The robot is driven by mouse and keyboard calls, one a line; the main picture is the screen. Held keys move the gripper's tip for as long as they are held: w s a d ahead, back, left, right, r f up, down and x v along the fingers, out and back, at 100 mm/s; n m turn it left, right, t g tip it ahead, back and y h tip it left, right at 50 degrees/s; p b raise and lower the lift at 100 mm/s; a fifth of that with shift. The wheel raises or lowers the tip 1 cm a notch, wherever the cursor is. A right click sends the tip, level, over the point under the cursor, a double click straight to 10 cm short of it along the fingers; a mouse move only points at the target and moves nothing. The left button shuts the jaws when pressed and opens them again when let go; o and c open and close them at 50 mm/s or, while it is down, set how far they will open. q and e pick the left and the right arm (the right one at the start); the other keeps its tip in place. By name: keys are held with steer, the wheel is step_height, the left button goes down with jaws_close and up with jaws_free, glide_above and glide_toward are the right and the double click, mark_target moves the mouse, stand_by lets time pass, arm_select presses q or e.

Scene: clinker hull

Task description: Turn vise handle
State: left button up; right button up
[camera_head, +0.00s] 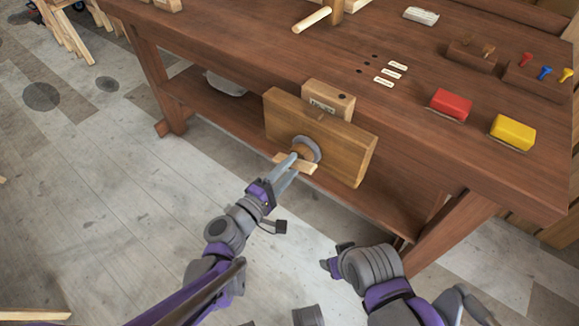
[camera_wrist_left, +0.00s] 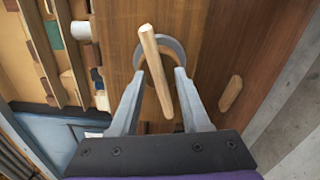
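The wooden vise (camera_head: 345,150) is on the front edge of the workbench. Its wooden handle (camera_head: 306,168) is a short bar through a round grey-rimmed hub (camera_head: 312,147). The handle also shows in the left wrist view (camera_wrist_left: 153,62), where it runs nearly upright, slightly tilted. My left gripper (camera_head: 291,161) is at the handle. In the left wrist view its two fingers (camera_wrist_left: 158,75) are apart, one on each side of the handle, with gaps showing. My right arm's end (camera_head: 335,260) is low in front of the bench, away from the vise; its fingers do not show.
The workbench (camera_head: 230,30) has a lower shelf (camera_head: 205,98). On its top are a red block (camera_head: 451,104), a yellow block (camera_head: 513,132), white labels (camera_head: 390,75) and a rack of coloured pegs (camera_head: 540,75).

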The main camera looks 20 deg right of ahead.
arm_select(q)
steer(key=v, duration=1)
steer(key=shift+s+a+p, duration=0.25)
steer(key=shift+p, duration=0.15)
arm_select(e)
steer(key=shift+r, duration=0.5)
steer(key=shift+c, duration=0.3)
